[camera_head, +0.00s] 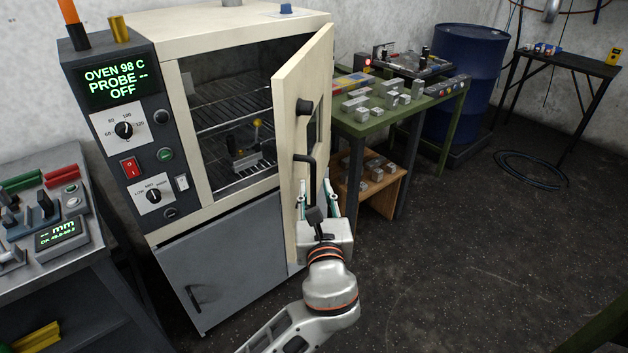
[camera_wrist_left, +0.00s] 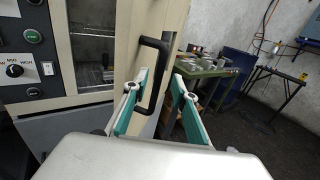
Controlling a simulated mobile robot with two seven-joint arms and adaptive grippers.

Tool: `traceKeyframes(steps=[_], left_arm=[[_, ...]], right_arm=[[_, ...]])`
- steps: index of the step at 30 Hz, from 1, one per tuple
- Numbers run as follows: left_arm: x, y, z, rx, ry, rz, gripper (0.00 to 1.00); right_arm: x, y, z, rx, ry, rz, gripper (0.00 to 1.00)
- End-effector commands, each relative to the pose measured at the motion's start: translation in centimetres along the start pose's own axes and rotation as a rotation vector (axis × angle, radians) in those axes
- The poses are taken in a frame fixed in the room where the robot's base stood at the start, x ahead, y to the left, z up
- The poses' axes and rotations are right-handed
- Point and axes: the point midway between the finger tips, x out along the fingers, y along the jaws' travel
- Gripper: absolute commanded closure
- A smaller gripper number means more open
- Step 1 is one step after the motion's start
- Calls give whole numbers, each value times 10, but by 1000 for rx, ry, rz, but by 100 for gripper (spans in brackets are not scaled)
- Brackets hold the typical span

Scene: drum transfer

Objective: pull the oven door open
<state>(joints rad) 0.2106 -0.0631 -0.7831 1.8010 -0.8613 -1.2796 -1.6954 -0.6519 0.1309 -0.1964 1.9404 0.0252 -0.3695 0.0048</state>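The oven (camera_head: 225,100) is cream with a black control panel. Its door (camera_head: 303,80) is hinged on the right and stands ajar, swung out toward me, with the chamber showing behind it. A black bar handle (camera_head: 311,175) is on the door's outer face; it also shows in the left wrist view (camera_wrist_left: 163,68). My left gripper (camera_head: 318,190) is at the handle's lower part, its two teal fingers apart. In the left wrist view the fingers (camera_wrist_left: 160,76) stand to either side of the handle with space between. My right gripper is not in view.
Wire racks (camera_head: 225,115) and a small fixture with a yellow knob sit inside the oven. A green table (camera_head: 375,125) with metal blocks stands behind the door, a blue drum (camera_head: 465,75) beyond. An instrument bench (camera_head: 50,260) is at left.

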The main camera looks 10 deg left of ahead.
Motion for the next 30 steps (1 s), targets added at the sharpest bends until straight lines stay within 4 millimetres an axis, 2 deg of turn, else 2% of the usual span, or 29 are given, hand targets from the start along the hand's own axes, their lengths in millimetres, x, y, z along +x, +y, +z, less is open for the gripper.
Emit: traceKeyframes(steps=[6, 14, 17, 20, 23, 27, 30], left_arm=[[-18, 0, 0, 1, 0, 0, 73], [-18, 0, 0, 1, 0, 1, 73], [-17, 2, -4, -9, 5, -2, 99], [-12, 11, -25, -72, 38, -23, 100], [-5, 27, -59, -195, 91, -57, 100], [1, 55, -107, -411, 168, -103, 100], [2, 75, -131, -554, 209, -126, 100]], right_arm=[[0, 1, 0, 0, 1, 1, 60], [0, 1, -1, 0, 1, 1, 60], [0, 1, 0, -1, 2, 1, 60], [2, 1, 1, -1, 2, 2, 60], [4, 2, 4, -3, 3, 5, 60], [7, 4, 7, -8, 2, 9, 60], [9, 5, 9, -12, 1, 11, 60]])
